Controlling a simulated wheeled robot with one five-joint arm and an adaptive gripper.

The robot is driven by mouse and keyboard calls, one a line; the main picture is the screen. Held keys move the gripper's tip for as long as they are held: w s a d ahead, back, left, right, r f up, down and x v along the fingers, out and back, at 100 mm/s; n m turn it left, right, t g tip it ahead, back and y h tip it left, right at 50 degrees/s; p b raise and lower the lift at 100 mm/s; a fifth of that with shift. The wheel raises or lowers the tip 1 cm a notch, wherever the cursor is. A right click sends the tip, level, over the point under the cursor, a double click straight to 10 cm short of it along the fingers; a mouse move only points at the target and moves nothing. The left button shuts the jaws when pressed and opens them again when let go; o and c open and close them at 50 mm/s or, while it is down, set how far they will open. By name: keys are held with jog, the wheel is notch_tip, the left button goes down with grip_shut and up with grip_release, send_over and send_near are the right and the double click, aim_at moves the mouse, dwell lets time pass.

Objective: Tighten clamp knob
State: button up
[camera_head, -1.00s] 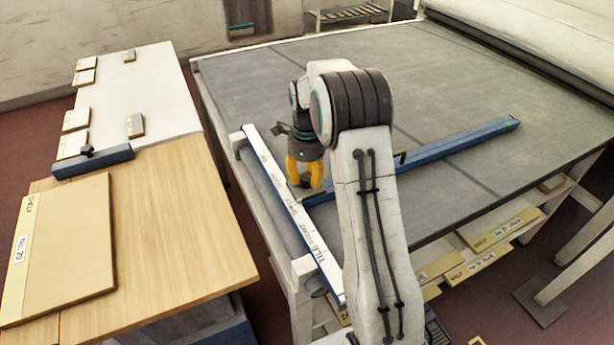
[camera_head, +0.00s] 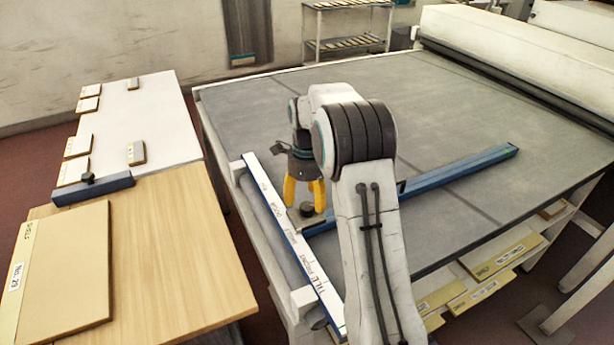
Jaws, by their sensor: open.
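My gripper (camera_head: 304,207) points down over the left part of the large grey table. Its two yellow fingers are open, with a clear gap between them. A small dark round knob (camera_head: 306,210) shows at the fingertips, between them in this view; I cannot tell whether they touch it. The knob sits near the meeting of a white-topped rail (camera_head: 280,222) marked with lettering and a long blue bar (camera_head: 455,171). My arm hides the middle of the blue bar and part of the junction.
The grey table (camera_head: 300,105) is otherwise mostly clear. A white roller cover (camera_head: 520,50) lies along its far right edge. At left, a wooden bench (camera_head: 185,240) holds a tan board (camera_head: 62,262) and another blue bar (camera_head: 70,193) with a dark knob.

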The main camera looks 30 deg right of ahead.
aim_at(307, 206)
notch_tip(307, 206, up, 9)
dwell(0.4)
jog(key=shift+f, duration=0.1)
dwell(0.5)
